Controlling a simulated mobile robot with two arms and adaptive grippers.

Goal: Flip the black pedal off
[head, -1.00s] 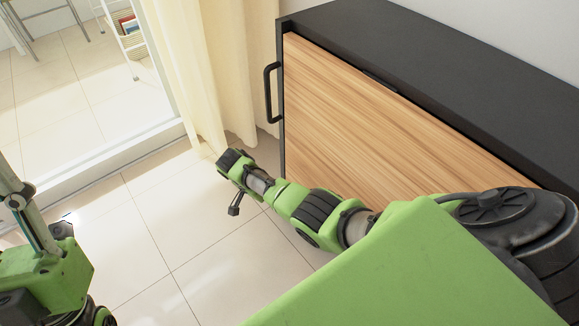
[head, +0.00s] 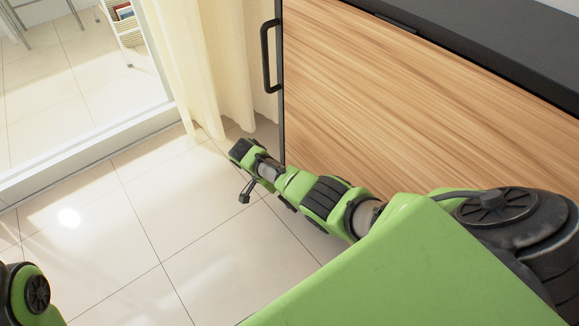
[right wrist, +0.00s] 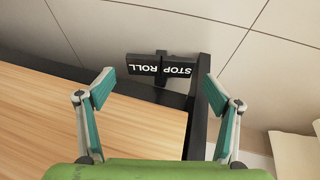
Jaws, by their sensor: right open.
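The black pedal (right wrist: 160,69) shows in the right wrist view at top centre, as two halves with upside-down white words, STOP on the right and ROLL on the left. It sits by the lower corner of the wood-front cabinet (right wrist: 90,130), above the tiled floor in the picture. My right gripper (right wrist: 163,87) is open and empty, its fingers apart on either side of the pedal in the picture, not seen touching it. In the head view my right arm reaches toward the cabinet's bottom left corner; the fingers and pedal cannot be made out there. My left gripper is out of view.
The cabinet (head: 400,100) has a black top and a black side handle (head: 267,56). A cream curtain (head: 215,60) hangs beside it, near a raised door sill (head: 90,155). A white rack (head: 125,30) stands beyond. The tiles (head: 190,220) left of my right arm are clear.

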